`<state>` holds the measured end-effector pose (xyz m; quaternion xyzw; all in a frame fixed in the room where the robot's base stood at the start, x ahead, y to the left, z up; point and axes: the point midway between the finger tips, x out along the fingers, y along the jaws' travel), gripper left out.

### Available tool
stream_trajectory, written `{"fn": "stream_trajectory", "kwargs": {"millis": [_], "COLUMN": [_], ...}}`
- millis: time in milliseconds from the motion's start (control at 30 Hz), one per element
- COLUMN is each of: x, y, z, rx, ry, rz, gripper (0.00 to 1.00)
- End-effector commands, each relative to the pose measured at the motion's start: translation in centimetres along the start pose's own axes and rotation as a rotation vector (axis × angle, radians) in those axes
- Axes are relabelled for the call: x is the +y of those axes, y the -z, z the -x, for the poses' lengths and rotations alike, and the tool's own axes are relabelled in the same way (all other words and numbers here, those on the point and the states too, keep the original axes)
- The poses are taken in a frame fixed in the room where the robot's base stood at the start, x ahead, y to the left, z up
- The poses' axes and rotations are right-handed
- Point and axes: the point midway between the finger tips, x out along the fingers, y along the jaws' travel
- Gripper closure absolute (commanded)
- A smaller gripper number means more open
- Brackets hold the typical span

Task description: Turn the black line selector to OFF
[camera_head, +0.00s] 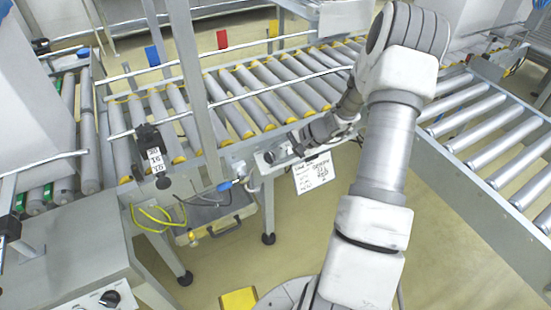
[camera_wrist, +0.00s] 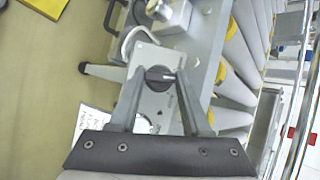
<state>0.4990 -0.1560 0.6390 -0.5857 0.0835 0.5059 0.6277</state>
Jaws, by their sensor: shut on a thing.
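The black line selector (camera_wrist: 158,78) is a round black knob with a pale pointer mark on a light grey panel (camera_wrist: 150,103). In the wrist view its mark lies toward the right of the picture. My gripper (camera_wrist: 161,73) has one finger on each side of the knob and is shut on it. In the head view my gripper (camera_head: 293,146) reaches the small panel on the side of the conveyor frame. My gripper hides most of the knob there. Any position lettering is too small to read.
A white sign with writing (camera_head: 313,174) hangs just below the panel. A roller conveyor (camera_head: 265,88) runs behind it. Another black knob (camera_head: 110,298) sits at the lower left.

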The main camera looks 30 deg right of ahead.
Motion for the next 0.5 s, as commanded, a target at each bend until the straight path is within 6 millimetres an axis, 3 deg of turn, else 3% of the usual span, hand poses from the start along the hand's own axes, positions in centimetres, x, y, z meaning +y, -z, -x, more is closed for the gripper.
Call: {"fn": "stream_trajectory", "kwargs": {"millis": [500], "x": [0.2], "y": [0.02], "z": [0.03], "rx": [0.001], "ry": [0.091], "rz": [-0.147], "gripper": [1.0]}}
